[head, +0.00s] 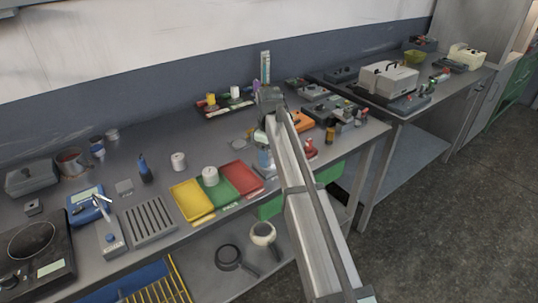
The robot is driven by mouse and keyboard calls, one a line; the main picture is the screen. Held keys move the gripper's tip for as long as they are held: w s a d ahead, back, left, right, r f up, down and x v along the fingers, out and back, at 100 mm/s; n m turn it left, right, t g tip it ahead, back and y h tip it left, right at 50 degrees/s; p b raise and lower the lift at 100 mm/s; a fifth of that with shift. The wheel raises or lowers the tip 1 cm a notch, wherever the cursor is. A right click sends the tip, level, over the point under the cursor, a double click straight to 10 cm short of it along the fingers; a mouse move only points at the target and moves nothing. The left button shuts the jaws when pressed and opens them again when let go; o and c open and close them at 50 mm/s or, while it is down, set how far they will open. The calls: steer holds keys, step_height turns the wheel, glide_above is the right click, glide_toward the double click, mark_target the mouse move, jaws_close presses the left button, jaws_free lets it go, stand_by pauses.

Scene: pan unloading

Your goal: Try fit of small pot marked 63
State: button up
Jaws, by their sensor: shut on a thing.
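My arm reaches from the lower right up over the bench, and its far end shows near the middle. My gripper's fingers and whatever they hold are hidden behind the arm. A small white pot-like cylinder (210,175) stands on the green tray (228,192). A similar white cylinder (178,161) stands on the bare bench behind the yellow tray (186,205). No number is readable on either, so I cannot tell which is marked 63. A red tray (240,177) lies right of the green one.
A dark pan (228,257) and a cream pan (263,231) rest on the lower shelf. Several small items crowd the bench beyond my arm.

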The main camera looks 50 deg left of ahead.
steer(key=o, duration=1.2)
steer(key=shift+c, duration=0.2)
steer(key=shift+r, duration=0.1)
step_height(320, 180, up, 14)
steer(key=shift+f, duration=0.2)
